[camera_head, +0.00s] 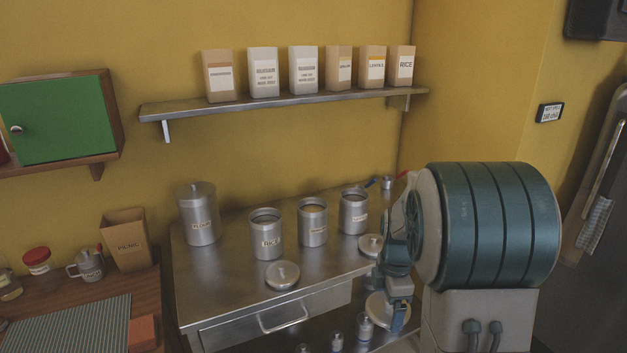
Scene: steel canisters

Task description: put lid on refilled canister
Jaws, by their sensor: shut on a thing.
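Three open steel canisters stand in a row on the steel counter: the one labelled RICE (267,240), a middle one (312,225) with a label too small to read, and a right one (352,215). The FLOUR canister (200,215) at the left has its lid on. One loose lid (283,275) lies in front of the rice canister, and another loose lid (370,245) lies near the right canister. My gripper (397,318) points down at the counter's right front and is shut on a third round lid (379,312), apart from the canisters. Its fingertips are partly hidden.
The steel counter (225,275) has free room at its front left. Small canisters (365,326) stand lower, below the counter top. A wall shelf (285,103) holds several paper packets. A wooden table (150,290) with jars and a bag stands left.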

